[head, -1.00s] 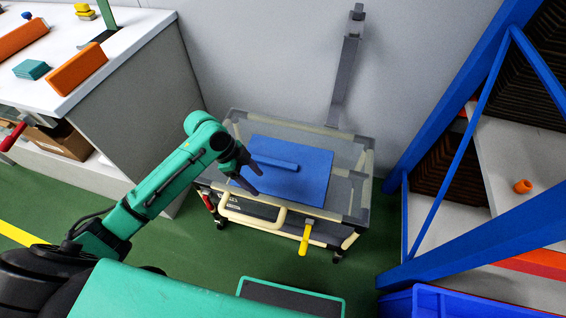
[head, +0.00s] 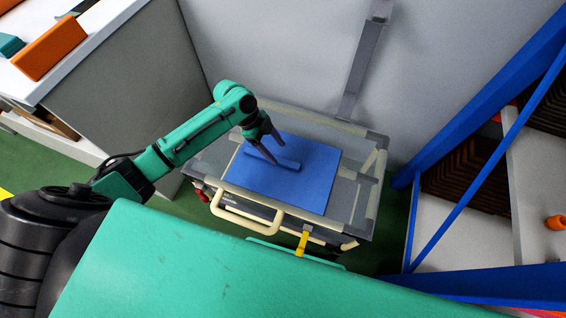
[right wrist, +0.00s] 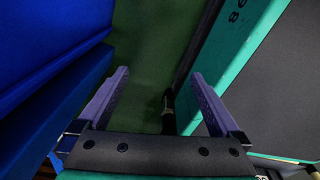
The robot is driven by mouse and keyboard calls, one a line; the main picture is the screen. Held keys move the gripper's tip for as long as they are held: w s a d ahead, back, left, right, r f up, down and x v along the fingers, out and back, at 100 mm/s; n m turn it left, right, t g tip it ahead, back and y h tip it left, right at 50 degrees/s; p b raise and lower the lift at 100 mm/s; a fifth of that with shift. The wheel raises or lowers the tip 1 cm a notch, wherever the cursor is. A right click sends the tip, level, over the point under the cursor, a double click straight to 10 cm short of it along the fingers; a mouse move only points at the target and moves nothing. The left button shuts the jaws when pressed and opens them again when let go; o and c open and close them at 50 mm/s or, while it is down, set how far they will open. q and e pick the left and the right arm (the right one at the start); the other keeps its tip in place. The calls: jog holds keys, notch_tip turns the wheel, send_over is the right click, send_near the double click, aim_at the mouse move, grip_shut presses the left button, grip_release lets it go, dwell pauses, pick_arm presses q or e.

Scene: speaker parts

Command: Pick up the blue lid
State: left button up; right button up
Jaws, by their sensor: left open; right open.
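The blue lid (head: 308,183) is a flat square plate with a raised bar handle (head: 274,157). It lies on the grey cart (head: 366,213) in the middle of the head view. My left gripper (head: 276,152) is open, with its fingers pointing down at the bar handle. The fingers overlap the handle in the picture, and I cannot tell whether they touch it. My right gripper (right wrist: 165,100) shows in the right wrist view, open and empty, with its two fingers wide apart over dark green floor.
A white workbench (head: 60,70) with an orange block (head: 48,47) stands at the left. Blue shelving (head: 480,120) stands at the right. A yellow tag (head: 302,243) hangs at the cart's front. In the right wrist view, a blue surface (right wrist: 50,80) is close on the left.

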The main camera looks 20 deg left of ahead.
aim_at(284, 161)
pick_arm(q)
jog(key=x, duration=0.5)
jog(key=shift+s+d+b, duration=0.1)
jog(key=shift+s+b, duration=0.05)
jog(key=shift+b, duration=0.15)
pick_arm(e)
jog(key=w, duration=0.2)
jog(key=shift+w+a, duration=0.25)
jog(key=shift+w, duration=0.1)
pick_arm(q)
grip_shut()
